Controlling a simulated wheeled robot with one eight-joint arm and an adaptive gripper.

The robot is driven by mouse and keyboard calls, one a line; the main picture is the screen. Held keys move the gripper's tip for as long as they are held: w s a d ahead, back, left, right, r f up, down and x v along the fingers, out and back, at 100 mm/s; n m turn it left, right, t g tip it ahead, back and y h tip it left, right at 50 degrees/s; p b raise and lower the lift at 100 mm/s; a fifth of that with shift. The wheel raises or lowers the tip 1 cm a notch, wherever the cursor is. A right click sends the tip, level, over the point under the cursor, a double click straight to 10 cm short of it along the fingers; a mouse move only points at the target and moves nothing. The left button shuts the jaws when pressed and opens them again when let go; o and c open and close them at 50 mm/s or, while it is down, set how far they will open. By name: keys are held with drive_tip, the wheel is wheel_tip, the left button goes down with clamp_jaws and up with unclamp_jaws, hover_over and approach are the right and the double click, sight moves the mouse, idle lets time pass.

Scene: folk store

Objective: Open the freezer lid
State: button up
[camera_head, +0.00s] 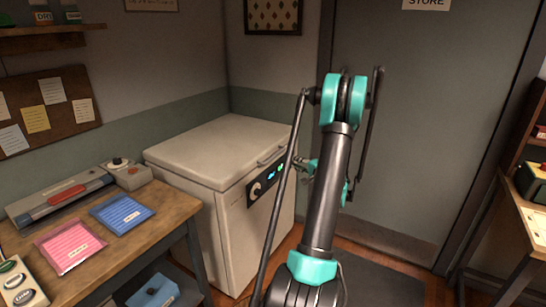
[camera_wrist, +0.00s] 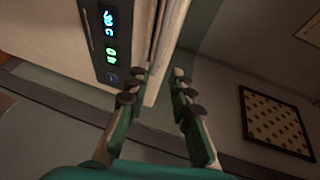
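The white chest freezer (camera_head: 238,235) stands against the back wall, and its lid (camera_head: 215,140) lies flat and shut. A handle (camera_head: 270,157) sits on the lid's front edge, above a dark control panel (camera_head: 265,184) with lit digits. My gripper (camera_head: 308,168) is at the freezer's front right, partly hidden behind my arm. In the wrist view my gripper (camera_wrist: 163,82) has its two fingers apart with nothing visible held. The fingertips are close to the pale lid edge beside the control panel (camera_wrist: 108,45). I cannot tell whether they touch it.
A wooden table (camera_head: 150,232) at the left holds a pink packet (camera_head: 70,245), a blue packet (camera_head: 121,213) and a grey device (camera_head: 62,200). A grey door (camera_head: 430,120) is behind my arm. A wooden stand (camera_head: 525,215) is at the right. The lid top is clear.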

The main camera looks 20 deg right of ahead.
sight(276, 155)
drive_tip(key=x, duration=1.6)
drive_tip(key=shift+w+a+r, duration=0.1)
drive_tip(key=shift+w, duration=0.15)
drive_tip(key=shift+c, duration=0.2)
clamp_jaws()
